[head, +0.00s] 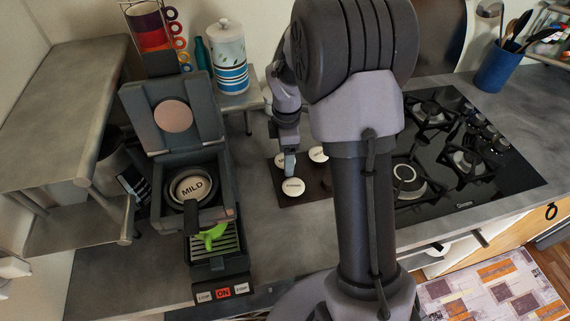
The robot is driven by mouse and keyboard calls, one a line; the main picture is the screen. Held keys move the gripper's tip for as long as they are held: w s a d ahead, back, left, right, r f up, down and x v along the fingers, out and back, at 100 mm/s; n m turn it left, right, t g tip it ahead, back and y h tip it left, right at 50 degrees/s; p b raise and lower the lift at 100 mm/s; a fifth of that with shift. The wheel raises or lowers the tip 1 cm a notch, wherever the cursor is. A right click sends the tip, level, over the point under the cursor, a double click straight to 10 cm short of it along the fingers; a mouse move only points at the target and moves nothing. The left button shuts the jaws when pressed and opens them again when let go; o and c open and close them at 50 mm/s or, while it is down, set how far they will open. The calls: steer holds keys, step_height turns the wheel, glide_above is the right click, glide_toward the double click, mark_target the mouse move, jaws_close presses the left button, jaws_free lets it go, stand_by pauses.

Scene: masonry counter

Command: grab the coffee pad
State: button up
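Several round white coffee pads lie on a dark board on the counter. The nearest pad (292,188) has small dark lettering, and another pad (318,154) lies behind it to the right. A third pad (281,159) is partly hidden by my gripper (289,164). My gripper points down just over the board, behind the nearest pad. Its fingers show edge-on, so I cannot tell whether they are open or shut. A pad marked MILD (192,188) sits in the open coffee machine (163,150), whose lid is raised.
A striped canister (229,60) and stacked colourful mugs (150,27) stand behind. A black gas hob (460,150) lies at the right. A green cup (210,237) is on the machine's drip grate. My arm hides the middle of the counter.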

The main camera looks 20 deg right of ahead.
steer(key=shift+r, duration=0.15)
steer(key=shift+f, duration=0.25)
steer(key=shift+c, duration=0.3)
steer(key=c, duration=1.3)
steer(key=shift+c, duration=0.3)
steer(key=shift+r, duration=0.1)
